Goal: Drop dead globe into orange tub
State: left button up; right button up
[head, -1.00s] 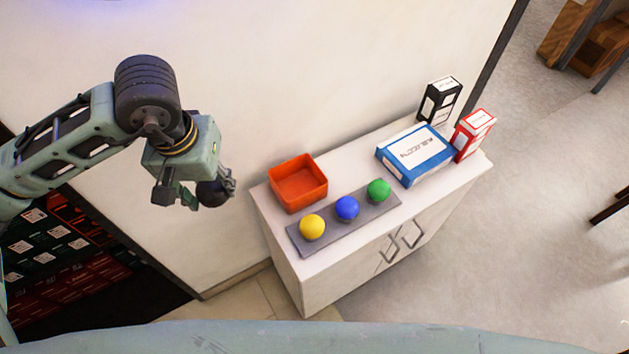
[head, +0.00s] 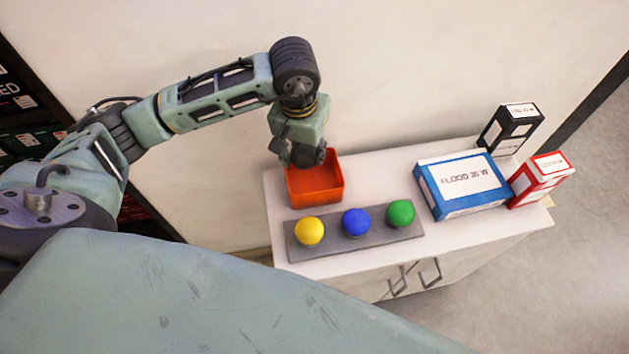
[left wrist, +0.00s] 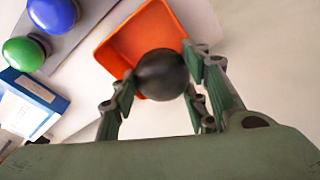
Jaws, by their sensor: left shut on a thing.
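The dead globe is a dark, almost black ball (left wrist: 161,74) held between the fingers of my left gripper (left wrist: 162,88) in the left wrist view. In the head view my left gripper (head: 307,158) points down over the back part of the orange tub (head: 318,197), and the globe is hard to tell from the dark fingers. In the left wrist view the orange tub (left wrist: 112,58) lies behind the globe, which overlaps its inside and one edge. The part of the tub I see is empty. My right gripper is in neither view.
A grey strip (head: 335,238) in front of the tub bears a yellow ball (head: 309,230), a blue ball (head: 356,222) and a green ball (head: 401,213). A blue box (head: 464,185), a black box (head: 511,130) and a red box (head: 541,180) stand at the right of the white cabinet (head: 335,268).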

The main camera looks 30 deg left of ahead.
pick_arm(q)
notch_tip(320, 180, down, 2)
jog(key=shift+f, duration=0.1)
jog(key=shift+w+f+b, duration=0.1)
jog(key=shift+f+b, duration=0.1)
jog(key=shift+b, duration=0.15)
jog(key=shift+f, duration=0.1)
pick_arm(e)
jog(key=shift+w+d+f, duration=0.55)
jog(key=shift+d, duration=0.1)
pick_arm(q)
jog(key=o, duration=1.2)
jog(key=shift+o, duration=0.2)
